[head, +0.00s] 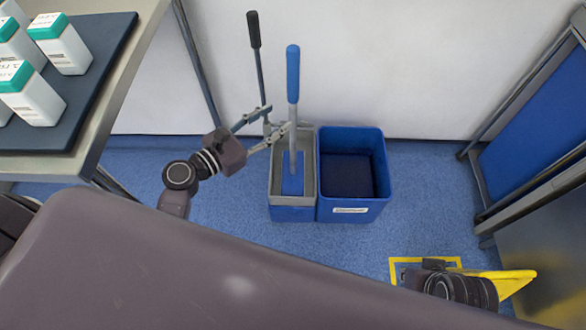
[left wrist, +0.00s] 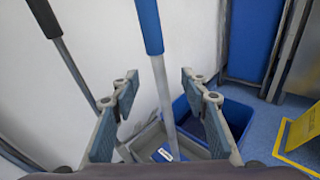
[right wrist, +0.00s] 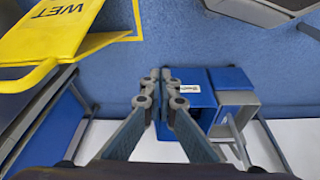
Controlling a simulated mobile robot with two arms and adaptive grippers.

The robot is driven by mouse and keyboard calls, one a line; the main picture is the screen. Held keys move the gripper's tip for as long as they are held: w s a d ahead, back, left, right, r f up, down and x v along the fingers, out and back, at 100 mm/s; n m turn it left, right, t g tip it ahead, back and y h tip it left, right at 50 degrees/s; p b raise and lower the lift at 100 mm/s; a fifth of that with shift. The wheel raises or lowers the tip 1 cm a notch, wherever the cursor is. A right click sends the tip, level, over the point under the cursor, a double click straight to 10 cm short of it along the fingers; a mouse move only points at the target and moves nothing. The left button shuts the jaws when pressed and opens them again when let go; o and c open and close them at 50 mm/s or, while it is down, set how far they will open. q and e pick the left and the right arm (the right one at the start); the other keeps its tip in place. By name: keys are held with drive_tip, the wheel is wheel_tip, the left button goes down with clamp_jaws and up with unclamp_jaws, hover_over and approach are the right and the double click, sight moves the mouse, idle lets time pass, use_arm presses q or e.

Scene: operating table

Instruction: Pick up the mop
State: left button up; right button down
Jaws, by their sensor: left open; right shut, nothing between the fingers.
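The mop (head: 293,75) stands upright with its blue grip on top and its grey pole going down to a blue head in the grey wringer compartment. My left gripper (head: 280,117) is open, its fingers pointing at the pole below the blue grip. In the left wrist view the mop's pole (left wrist: 163,92) runs between the two fingertips; I cannot tell whether it is fully inside the jaws. My right gripper (right wrist: 160,90) is shut and empty, over the floor; in the head view its fingers are mostly hidden at lower right.
A blue bucket (head: 382,165) stands beside the grey wringer (head: 309,160). A black-gripped lever (head: 254,30) rises behind the left fingers. A yellow wet-floor sign (head: 510,280) is near my right arm. A table (head: 95,140) with white bottles is at left, metal-framed furniture (head: 490,155) at right.

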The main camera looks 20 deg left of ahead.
sight(289, 96)
use_arm(q)
drive_tip(key=shift+n+t+h, duration=0.5)
drive_tip(key=shift+n+t, duration=0.1)
wheel_tip(289, 96, up, 4)
drive_tip(key=shift+w+d+r+b, duration=0.1)
drive_tip(key=shift+r+b, duration=0.05)
drive_tip(key=shift+b, duration=0.2)
drive_tip(key=x, duration=0.2)
drive_tip(key=shift+w+d, duration=0.15)
drive_tip(key=shift+w, duration=0.2)
drive_tip(key=x, duration=0.2)
drive_tip(key=b+x, duration=0.1)
drive_tip(key=x, duration=0.1)
drive_tip(key=shift+w+f, duration=0.2)
drive_tip(key=shift+w, duration=0.2)
clamp_jaws()
drive_tip(key=shift+r, duration=0.1)
use_arm(e)
drive_tip(key=w+a+r+t, duration=0.1)
drive_tip(key=w+r+t, duration=0.1)
drive_tip(key=w, duration=0.3)
drive_tip(key=shift+a+r+t+y, duration=0.3)
drive_tip(key=shift+r+t, duration=0.1)
drive_tip(key=shift+r, duration=0.2)
